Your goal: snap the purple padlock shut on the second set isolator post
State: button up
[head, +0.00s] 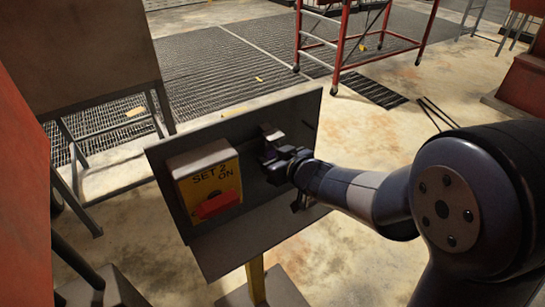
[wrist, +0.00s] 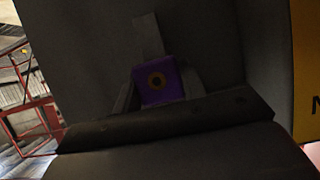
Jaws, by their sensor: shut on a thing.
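A small pale piece (head: 271,133) shows above the jaws. The shackle is not clearly seen, and whether it is shut cannot be told.
The panel stands on a yellow post (head: 256,280). A brown cabinet (head: 80,50) stands at the left and a red machine side (head: 22,170) is nearer. A red wheeled frame (head: 340,50) is at the back.

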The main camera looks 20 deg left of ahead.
jog(key=o, duration=1.1)
jog(key=shift+o, duration=0.2)
jog(key=shift+s+d, duration=0.1)
jog(key=p+v, duration=0.1)
jog(key=v, duration=0.9)
jog(key=shift+d+r, duration=0.2)
jog(key=shift+r, duration=0.05)
jog(key=b+x, duration=0.1)
jog(key=x, duration=0.9)
jog(key=shift+a+f, duration=0.25)
jog(key=shift+a, duration=0.05)
jog(key=shift+r, duration=0.4)
